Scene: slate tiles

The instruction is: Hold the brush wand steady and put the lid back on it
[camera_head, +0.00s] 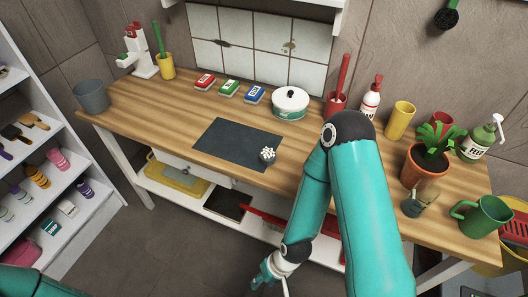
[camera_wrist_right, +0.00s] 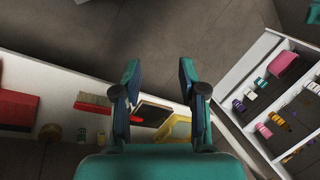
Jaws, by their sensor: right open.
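No piece in view can be clearly told as the brush wand or its lid. A red stick (camera_head: 343,75) stands in a red cup (camera_head: 335,103) at the back of the bench, and a green stick (camera_head: 158,38) stands in a yellow cup (camera_head: 166,66); whether either is a brush is unclear. A red brush with pale bristles (camera_wrist_right: 92,101) lies on the low shelf in the right wrist view. My right gripper (camera_head: 268,277) hangs low in front of the bench; its fingers (camera_wrist_right: 158,70) are apart with nothing between them. My left gripper is out of view.
The wooden bench (camera_head: 130,105) holds a dark mat (camera_head: 230,138), a small pot of white pieces (camera_head: 267,156), a white lidded pot (camera_head: 291,103), a potted plant (camera_head: 423,165) and a green jug (camera_head: 482,216). A white shelf unit (camera_head: 75,130) stands left.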

